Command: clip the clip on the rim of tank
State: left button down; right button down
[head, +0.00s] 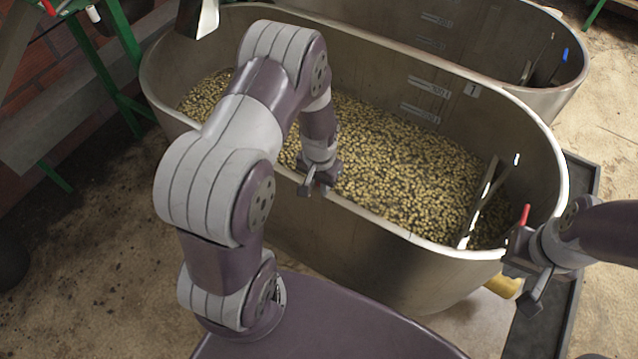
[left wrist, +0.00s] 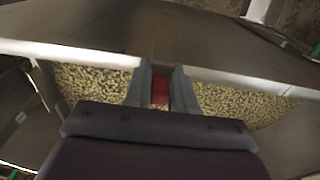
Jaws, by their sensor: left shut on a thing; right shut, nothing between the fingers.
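The tank (head: 345,212) is a long grey metal tub with a pale rim, filled with yellowish beans. My left gripper (head: 312,186) is at its near rim, pointing down. In the left wrist view my left gripper (left wrist: 160,82) is shut on a small red piece (left wrist: 160,90), apparently part of the clip; the fingers hide most of it. The rim (left wrist: 75,53) shows on both sides of the fingers; I cannot tell whether the clip is seated on it. My right gripper (head: 528,278) is shut and empty at the tank's right end, beside a red upright piece (head: 524,214).
A slanted pale-edged bar (head: 482,203) stands in the beans at the right end. A second tank (head: 545,75) stands behind. A dark tray (head: 560,315) lies on the floor at the right. Green framing (head: 120,95) stands at the left.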

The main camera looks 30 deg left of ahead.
pick_arm(q)
jog(key=shift+s+d+f, duration=0.1)
jog(key=shift+s+f, duration=0.5)
jog(key=shift+f, duration=0.2)
pick_arm(e)
jog(key=shift+s+f, duration=0.1)
jog(key=shift+f, duration=0.25)
pick_arm(q)
jog(key=c, duration=1)
grip_release()
jog(key=shift+o, duration=0.7)
jog(key=r, duration=0.1)
jog(key=w+r, duration=0.1)
jog(key=r, duration=0.3)
jog(key=shift+w+r, duration=0.2)
jog(key=shift+w, duration=0.05)
notch_tip(320, 180, up, 9)
jog(key=p, duration=0.1)
jog(key=shift+s, duration=0.35)
pick_arm(e)
jog(key=shift+w+a+r, duration=0.1)
jog(key=shift+w+r, duration=0.35)
jog(key=shift+w, duration=0.1)
